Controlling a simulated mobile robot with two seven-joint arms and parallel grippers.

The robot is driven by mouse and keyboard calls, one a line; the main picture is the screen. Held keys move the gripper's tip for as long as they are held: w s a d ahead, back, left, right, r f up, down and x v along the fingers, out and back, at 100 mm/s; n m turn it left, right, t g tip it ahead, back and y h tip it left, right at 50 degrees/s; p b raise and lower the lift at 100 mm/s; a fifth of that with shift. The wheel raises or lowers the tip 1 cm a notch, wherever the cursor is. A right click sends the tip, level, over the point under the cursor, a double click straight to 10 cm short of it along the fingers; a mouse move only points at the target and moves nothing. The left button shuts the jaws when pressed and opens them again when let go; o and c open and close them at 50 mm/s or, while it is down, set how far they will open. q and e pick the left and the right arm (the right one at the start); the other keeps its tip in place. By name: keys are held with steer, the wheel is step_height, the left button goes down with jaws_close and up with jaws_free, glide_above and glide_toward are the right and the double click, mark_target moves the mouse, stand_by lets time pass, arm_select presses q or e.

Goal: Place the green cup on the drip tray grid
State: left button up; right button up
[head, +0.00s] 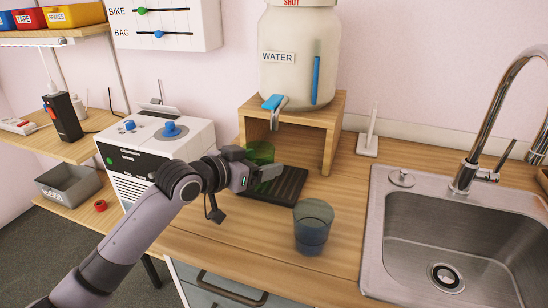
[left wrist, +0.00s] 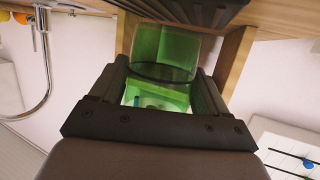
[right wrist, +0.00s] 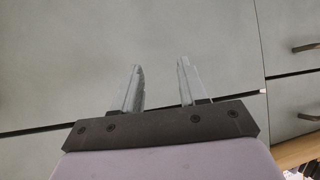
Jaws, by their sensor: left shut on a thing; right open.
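The green cup (head: 260,151) is see-through and partly hidden behind my left gripper (head: 264,171). My left gripper is shut on the cup, which also shows between its fingers in the left wrist view (left wrist: 162,70). The black ribbed drip tray (head: 283,190) lies on the counter in front of the wooden stand. The cup and gripper overlap the tray's back left part in the head view; I cannot tell whether the cup touches the grid. My right gripper (right wrist: 159,88) is open and empty in the right wrist view, facing grey cabinet fronts.
A wooden stand (head: 335,128) bears the water jar (head: 290,85) with a blue-handled tap (head: 273,103) above the tray. A blue-grey glass (head: 313,228) stands right of the tray's front. A white machine (head: 195,140) stands left, a sink (head: 440,230) right.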

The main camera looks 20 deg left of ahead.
mark_target(268, 154)
arm_select(q)
steer(key=shift+w+d, duration=0.35)
steer(key=shift+w, duration=0.55)
steer(key=w, duration=0.1)
steer(key=w+d, duration=0.1)
steer(key=w, duration=0.1)
steer(key=shift+d, duration=0.2)
steer(key=shift+f, duration=0.75)
steer(key=shift+f, duration=0.1)
steer(key=o, duration=1)
steer(key=shift+f, duration=0.1)
